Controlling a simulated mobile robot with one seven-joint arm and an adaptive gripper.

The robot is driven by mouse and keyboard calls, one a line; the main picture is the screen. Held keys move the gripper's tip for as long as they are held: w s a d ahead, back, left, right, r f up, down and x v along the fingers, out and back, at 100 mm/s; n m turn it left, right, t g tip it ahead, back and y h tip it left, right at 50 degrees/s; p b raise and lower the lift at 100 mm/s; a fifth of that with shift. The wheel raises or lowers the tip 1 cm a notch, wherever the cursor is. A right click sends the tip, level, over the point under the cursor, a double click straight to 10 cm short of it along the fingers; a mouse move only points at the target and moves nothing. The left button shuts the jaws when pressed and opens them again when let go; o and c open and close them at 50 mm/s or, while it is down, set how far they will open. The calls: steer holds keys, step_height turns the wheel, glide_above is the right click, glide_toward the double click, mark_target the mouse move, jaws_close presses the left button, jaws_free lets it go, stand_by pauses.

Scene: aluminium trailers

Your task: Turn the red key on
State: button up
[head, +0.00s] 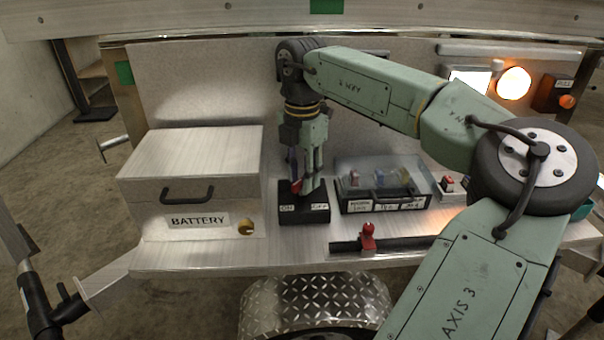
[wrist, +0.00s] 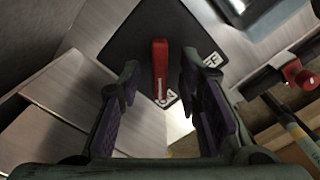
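The red key (head: 297,187) stands on a black switch box (head: 305,214) on the trailer's metal deck. The box has an ON label at its left and an OFF label at its right in the head view. In the wrist view the key (wrist: 160,68) is a long red handle near the middle of the black plate (wrist: 130,45), its lower end close to a partly hidden label. My gripper (head: 307,180) points down over the box. In the wrist view my gripper (wrist: 159,80) is open, one finger each side of the key, with gaps visible. Contact is not seen.
A metal BATTERY box (head: 190,160) stands left of the switch. A clear-lidded box with several coloured switches (head: 383,185) is close on the right. A red-knobbed clamp (head: 368,238) sits on a dark rail in front. A lit lamp (head: 513,83) is at back right.

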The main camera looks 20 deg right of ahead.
step_height(320, 180, up, 12)
stand_by(0.4)
stand_by(0.3)
